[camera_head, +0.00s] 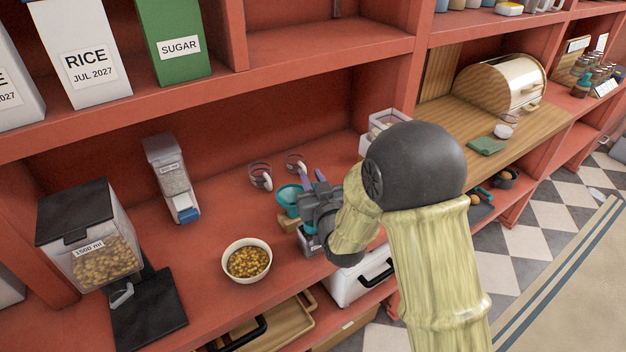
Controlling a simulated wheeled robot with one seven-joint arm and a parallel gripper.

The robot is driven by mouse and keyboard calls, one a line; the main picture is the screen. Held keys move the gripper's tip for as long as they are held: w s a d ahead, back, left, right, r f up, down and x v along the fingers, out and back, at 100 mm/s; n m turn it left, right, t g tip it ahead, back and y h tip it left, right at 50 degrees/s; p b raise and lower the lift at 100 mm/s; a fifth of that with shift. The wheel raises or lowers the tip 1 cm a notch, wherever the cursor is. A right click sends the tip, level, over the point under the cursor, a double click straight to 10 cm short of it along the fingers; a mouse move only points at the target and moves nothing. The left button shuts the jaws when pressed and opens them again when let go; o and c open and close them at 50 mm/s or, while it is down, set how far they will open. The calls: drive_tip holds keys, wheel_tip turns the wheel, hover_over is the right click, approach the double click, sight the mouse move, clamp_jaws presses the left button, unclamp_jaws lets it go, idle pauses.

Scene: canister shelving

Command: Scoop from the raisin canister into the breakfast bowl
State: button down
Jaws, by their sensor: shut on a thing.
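The breakfast bowl (232,269) is white, stands upright on the red shelf left of my gripper, and holds golden-brown pieces. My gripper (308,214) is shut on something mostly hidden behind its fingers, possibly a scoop. A teal cup-shaped piece (288,196) shows at its left side, and purple strips (319,177) show just behind it. I cannot tell whether either is held. A small clear container (309,241) shows partly below the gripper. No label reading raisins is legible, so I cannot tell which container is the raisin canister.
A clear dispenser (85,232) of golden pieces stands left on a black base (150,318). A slim dispenser (170,175) and glass mugs (260,174) stand behind the bowl. A white box (385,122) is partly behind my arm. Trays (278,325) lie below. Shelf room is free around the bowl.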

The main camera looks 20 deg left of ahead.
drive_tip(key=shift+w+f+b, duration=0.15)
drive_tip(key=shift+f+b, duration=2.85)
drive_tip(key=shift+f, duration=0.1)
drive_tip(key=shift+r, duration=0.1)
wheel_tip(320, 180, up, 10)
drive_tip(key=p, duration=0.4)
drive_tip(key=shift+p, duration=0.4)
idle(0.4)
